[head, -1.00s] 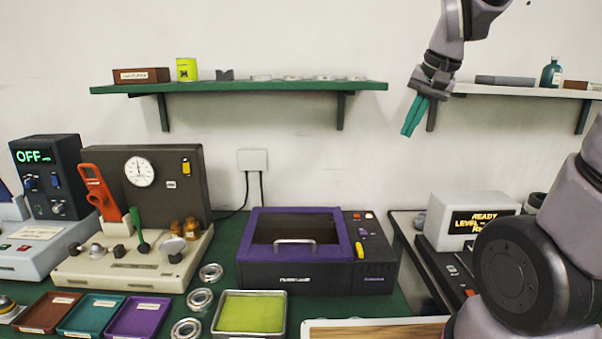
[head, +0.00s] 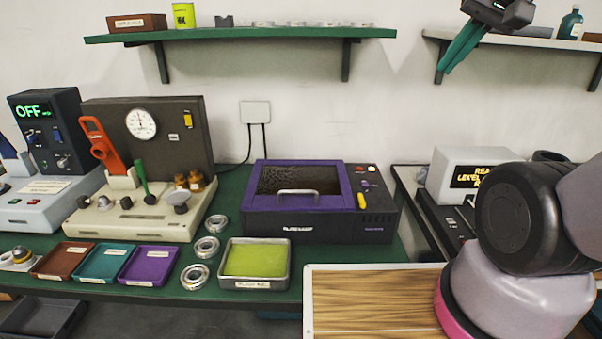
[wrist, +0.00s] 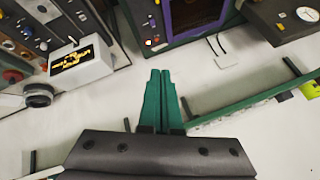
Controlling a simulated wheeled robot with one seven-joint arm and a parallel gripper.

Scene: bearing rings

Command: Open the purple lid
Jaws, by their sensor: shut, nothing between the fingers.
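The purple lid (head: 337,174) is the framed top of a dark box-shaped machine (head: 320,226) on the green bench. It has a dark window and a silver bar handle (head: 298,193) along its front, and it lies closed. Part of the purple frame also shows at the top of the wrist view (wrist: 198,31). My gripper (head: 449,67) is high at the upper right in the head view, near the wall shelves, well above and to the right of the lid. Its teal fingers (wrist: 162,80) are together and empty in the wrist view.
A green shelf (head: 240,34) and a white shelf (head: 520,40) are on the wall. A tray with a yellow-green pad (head: 254,261), bearing rings (head: 207,248) and a wooden board (head: 375,300) lie before the machine. A display unit (head: 470,170) stands right.

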